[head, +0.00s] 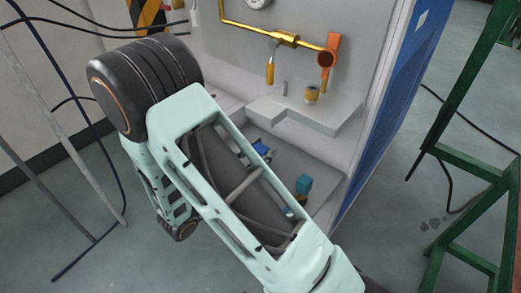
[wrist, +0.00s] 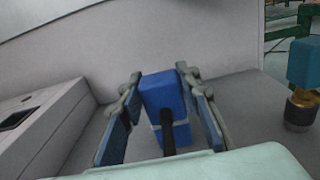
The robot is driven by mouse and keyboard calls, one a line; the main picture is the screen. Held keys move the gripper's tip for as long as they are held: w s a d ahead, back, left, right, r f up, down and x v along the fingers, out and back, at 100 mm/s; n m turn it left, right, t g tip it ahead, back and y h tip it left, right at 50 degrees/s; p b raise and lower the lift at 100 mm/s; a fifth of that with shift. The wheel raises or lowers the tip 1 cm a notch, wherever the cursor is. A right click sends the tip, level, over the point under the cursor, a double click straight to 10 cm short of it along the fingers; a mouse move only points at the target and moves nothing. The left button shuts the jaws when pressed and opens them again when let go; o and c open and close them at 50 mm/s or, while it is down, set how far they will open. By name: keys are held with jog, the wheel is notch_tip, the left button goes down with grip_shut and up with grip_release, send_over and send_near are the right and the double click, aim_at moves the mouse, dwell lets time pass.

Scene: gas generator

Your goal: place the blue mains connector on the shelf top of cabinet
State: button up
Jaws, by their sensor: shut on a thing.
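The blue mains connector (wrist: 163,92) is a blue block with a dark cable or strap in front and a pale band. It stands between the two fingers of my gripper (wrist: 165,108), which is shut on it, inside the cabinet. In the head view a bit of blue (head: 261,149) shows past my arm, at the cabinet's lower level; I cannot tell connector from fingers there. My arm hides most of the gripper. The cabinet (head: 375,110) is open-fronted, with a light grey shelf (head: 325,118) above the lower floor.
A teal-blue fitting with a brass base (head: 304,185) stands on the cabinet floor, right of my gripper in the wrist view (wrist: 303,62). A brass knob (head: 311,94) is on the shelf, below yellow pipework (head: 285,39). A green frame (head: 470,165) stands at right.

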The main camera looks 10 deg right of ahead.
jog(key=o, duration=1.3)
jog(key=shift+c, duration=0.2)
jog(key=shift+r, duration=0.1)
jog(key=p+v, duration=0.3)
jog(key=v, duration=0.9)
